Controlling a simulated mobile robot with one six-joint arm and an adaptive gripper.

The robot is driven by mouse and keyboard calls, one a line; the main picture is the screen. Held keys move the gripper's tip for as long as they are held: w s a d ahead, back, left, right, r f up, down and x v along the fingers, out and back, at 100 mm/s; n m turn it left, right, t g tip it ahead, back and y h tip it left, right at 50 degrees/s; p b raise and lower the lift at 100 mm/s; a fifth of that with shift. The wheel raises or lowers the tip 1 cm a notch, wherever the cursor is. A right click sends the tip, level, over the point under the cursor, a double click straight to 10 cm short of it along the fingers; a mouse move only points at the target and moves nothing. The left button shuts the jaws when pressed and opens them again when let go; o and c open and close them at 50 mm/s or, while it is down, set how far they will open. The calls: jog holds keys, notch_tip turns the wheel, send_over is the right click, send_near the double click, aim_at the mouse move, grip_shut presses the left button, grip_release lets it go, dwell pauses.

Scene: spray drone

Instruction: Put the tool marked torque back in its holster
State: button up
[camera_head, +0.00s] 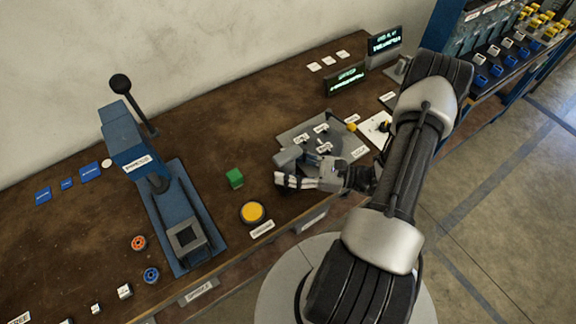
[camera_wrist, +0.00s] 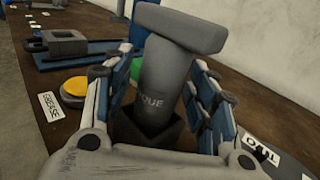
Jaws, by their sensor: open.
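The grey tool (camera_wrist: 165,85), with the letters "QUE" readable on its body, stands between my fingers in the wrist view, slightly tilted in the picture, with a wide grey head on top. Its lower end meets a dark, square-edged piece (camera_wrist: 148,132); I cannot tell whether this is the holster. My gripper (camera_wrist: 155,85) is open, with one blue-and-white finger on each side of the tool. In the head view my gripper (camera_head: 284,181) is low over the bench, beside the grey tool head (camera_head: 288,157); the lower tool is hidden there.
A blue press (camera_head: 165,200) with a lever stands further left. The bench middle behind the cube is clear.

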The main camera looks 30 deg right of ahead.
jog(key=shift+r, duration=0.3)
jog(key=p+v, duration=0.1)
jog(key=v, duration=1.1)
jog(key=shift+p, duration=0.35)
jog(key=shift+s+f, duration=0.1)
